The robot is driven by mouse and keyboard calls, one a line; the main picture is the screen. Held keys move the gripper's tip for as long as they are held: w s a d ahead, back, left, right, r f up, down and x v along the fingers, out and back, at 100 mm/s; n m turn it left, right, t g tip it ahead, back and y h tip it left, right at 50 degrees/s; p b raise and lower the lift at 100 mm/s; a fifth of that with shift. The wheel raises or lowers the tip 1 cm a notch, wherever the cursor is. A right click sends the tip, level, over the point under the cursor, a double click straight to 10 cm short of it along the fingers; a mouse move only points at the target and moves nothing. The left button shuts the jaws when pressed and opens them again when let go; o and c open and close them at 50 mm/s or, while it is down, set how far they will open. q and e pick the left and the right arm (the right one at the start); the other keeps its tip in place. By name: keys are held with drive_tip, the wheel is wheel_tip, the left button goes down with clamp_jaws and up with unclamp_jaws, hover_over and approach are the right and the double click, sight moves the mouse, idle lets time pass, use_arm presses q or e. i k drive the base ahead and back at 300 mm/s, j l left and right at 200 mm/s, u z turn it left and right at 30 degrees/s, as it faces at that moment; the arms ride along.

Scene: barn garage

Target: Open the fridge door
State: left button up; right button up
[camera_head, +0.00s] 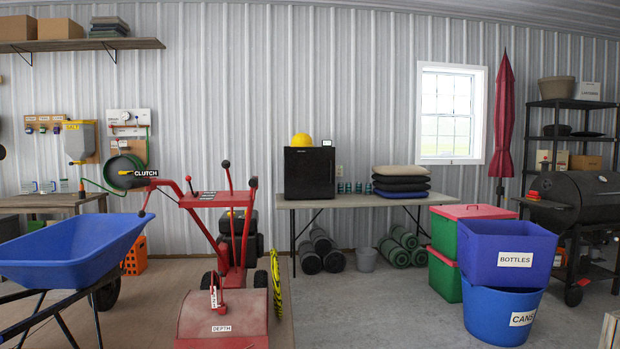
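A small black box-shaped fridge (310,174) stands on the long table (352,201) against the back wall. Its dark front faces me and looks shut; a handle is too small to make out. A yellow hard hat (302,140) rests on top of it. The fridge is some way off across the floor. Neither of my grippers shows in the head view.
A red tiller-like machine (222,310) and a blue wheelbarrow (68,252) block the left foreground. Blue bins labelled BOTTLES (507,255) and CANS (502,310) stand at the right. Concrete floor (375,310) between them is clear. Rolled mats (403,246) lie under the table.

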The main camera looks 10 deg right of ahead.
sight(309, 172)
drive_tip(key=i+l+z, duration=0.3)
drive_tip(key=i, duration=0.3)
drive_tip(key=i+z, duration=0.3)
drive_tip(key=i, duration=2.8)
